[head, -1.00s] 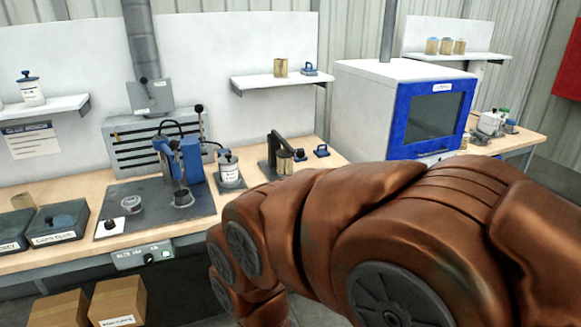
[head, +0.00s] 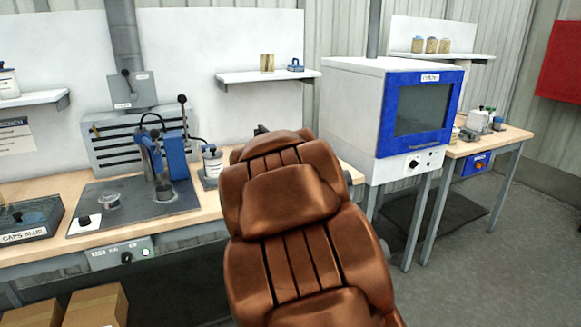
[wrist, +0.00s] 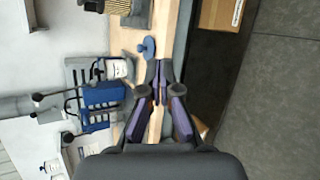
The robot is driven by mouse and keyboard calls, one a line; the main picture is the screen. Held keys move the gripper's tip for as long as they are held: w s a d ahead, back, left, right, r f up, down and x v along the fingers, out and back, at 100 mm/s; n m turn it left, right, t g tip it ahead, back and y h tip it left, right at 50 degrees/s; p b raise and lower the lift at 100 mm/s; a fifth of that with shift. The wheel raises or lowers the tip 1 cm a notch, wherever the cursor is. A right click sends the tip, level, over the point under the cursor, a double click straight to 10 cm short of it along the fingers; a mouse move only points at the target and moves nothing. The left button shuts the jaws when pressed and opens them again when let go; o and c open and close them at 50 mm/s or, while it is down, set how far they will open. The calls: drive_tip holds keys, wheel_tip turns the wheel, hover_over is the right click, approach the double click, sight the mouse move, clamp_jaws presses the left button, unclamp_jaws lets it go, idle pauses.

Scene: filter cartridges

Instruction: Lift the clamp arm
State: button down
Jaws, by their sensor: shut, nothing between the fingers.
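My gripper (wrist: 160,72) is shut and empty in the wrist view, its fingertips together over the bench's front part. In the head view it is hidden behind my own arm. A black clamp fixture (head: 261,130) shows only as a dark tip above my arm in the head view. In the wrist view, black parts (wrist: 117,5) that look like its arm lie at the top edge, next to a ribbed tan cartridge (wrist: 118,17), partly cut off. A blue cap (wrist: 147,47) lies between that cartridge and my fingertips. I cannot tell the clamp arm's angle.
A blue press (head: 174,155) with a ball-ended lever stands on a dark plate (head: 130,204), beside a white jar (head: 212,163). A blue-doored oven (head: 390,100) is on the right. Cardboard boxes (head: 95,306) stand below the bench. Open floor (head: 480,270) lies at the right.

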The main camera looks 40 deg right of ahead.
drive_tip(key=w+d+f+n+t+b, duration=0.1)
drive_tip(key=w+d+n+t+b, duration=0.1)
drive_tip(key=d+n, duration=0.4)
drive_tip(key=w+d+f+n+t+y+b, duration=0.1)
drive_tip(key=w+d+f+n+t+b, duration=0.1)
drive_tip(key=d+n+t, duration=0.4)
drive_tip(key=w+n+b, duration=0.1)
drive_tip(key=n+b, duration=0.1)
drive_tip(key=n, duration=0.2)
drive_tip(key=shift+d+f+n+t+b, duration=0.25)
drive_tip(key=shift+n+t+b, duration=0.05)
drive_tip(key=shift+n, duration=0.1)
drive_tip(key=shift+w, duration=0.1)
drive_tip(key=w+d+r+p, duration=0.2)
drive_tip(key=w+d+r, duration=0.2)
drive_tip(key=w, duration=0.5)
drive_tip(key=shift+w+r, duration=0.35)
drive_tip(key=shift+r, duration=0.05)
drive_tip(key=shift+d+p, duration=0.1)
drive_tip(key=shift+p, duration=0.2)
